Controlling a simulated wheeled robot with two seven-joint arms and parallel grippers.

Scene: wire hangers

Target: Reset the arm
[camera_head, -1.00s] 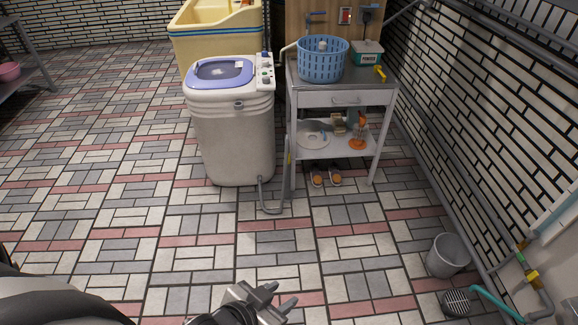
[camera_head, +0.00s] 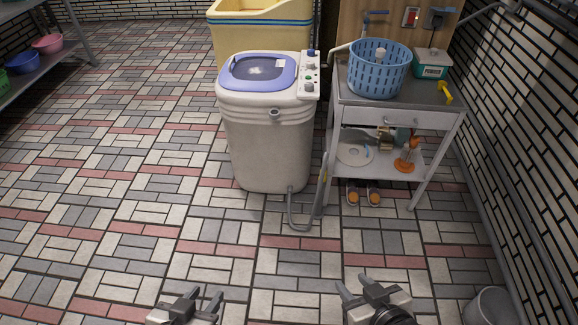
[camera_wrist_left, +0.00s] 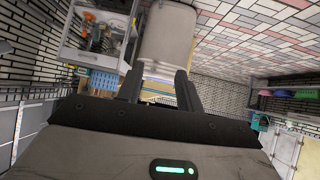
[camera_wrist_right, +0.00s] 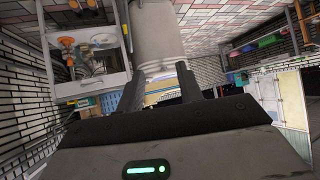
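My left gripper (camera_head: 202,303) is low in the head view, left of centre, above the tiled floor. Its two fingers are apart with nothing between them; they also show apart in the left wrist view (camera_wrist_left: 158,90). My right gripper (camera_head: 356,284) is low in the head view, right of centre, also with fingers apart and empty. Its fingers show apart in the right wrist view (camera_wrist_right: 167,90). Both wrist views look out upside down at the washing machine and cart. Neither gripper touches anything.
A washing machine (camera_head: 265,150) stands ahead, with a metal cart (camera_head: 392,118) to its right. The cart bears a blue basket (camera_head: 378,75) and a green box (camera_head: 432,64). A grey bucket (camera_head: 492,308) stands at lower right. Open tiled floor lies left and in front.

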